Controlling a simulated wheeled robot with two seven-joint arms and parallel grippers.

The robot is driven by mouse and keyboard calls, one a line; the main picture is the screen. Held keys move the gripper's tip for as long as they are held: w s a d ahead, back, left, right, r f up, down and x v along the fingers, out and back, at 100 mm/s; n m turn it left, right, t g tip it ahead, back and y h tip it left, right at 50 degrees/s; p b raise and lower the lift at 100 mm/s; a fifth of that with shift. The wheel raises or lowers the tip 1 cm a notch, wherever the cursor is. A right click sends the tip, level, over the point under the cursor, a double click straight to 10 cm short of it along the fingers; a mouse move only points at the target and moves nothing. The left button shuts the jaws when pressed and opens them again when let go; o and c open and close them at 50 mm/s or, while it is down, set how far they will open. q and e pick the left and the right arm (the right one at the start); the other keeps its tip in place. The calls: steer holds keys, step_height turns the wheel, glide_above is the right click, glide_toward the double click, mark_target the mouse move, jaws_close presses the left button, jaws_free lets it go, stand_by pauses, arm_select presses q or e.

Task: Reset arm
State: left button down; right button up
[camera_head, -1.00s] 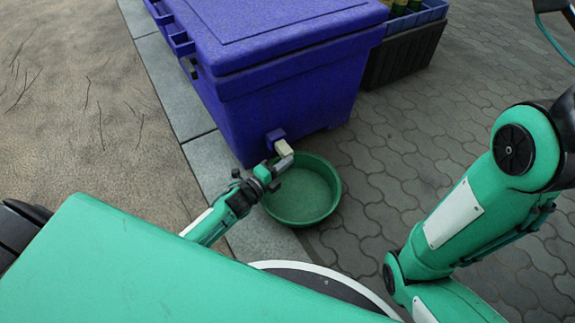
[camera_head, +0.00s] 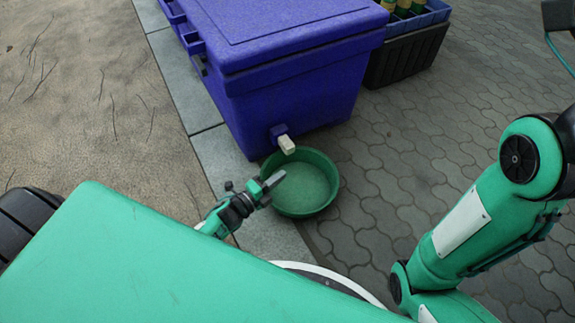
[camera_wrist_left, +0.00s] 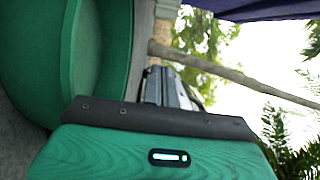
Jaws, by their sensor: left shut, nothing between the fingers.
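My left gripper (camera_head: 273,181) is shut and empty over the near left rim of the green basin in the head view. In the left wrist view its fingers (camera_wrist_left: 168,88) lie together with nothing between them. The green basin (camera_head: 303,187) stands on the paving below the cooler's spigot and looks empty; its side fills the upper left of the left wrist view (camera_wrist_left: 85,50). The pale spigot (camera_head: 286,145) on the blue cooler is apart from my gripper. My right arm (camera_head: 470,215) stands at the right; its gripper is not in view.
The large blue cooler (camera_head: 285,90) stands beyond the basin. A dark crate (camera_head: 405,55) with a blue upper tray and bottles stands behind it to the right. A stone kerb (camera_head: 230,170) divides bare earth at the left from paving. The paving right of the basin is clear.

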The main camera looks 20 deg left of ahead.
arm_select(q)
steer(key=shift+p+v, duration=0.6)
steer(key=shift+v, duration=1.2)
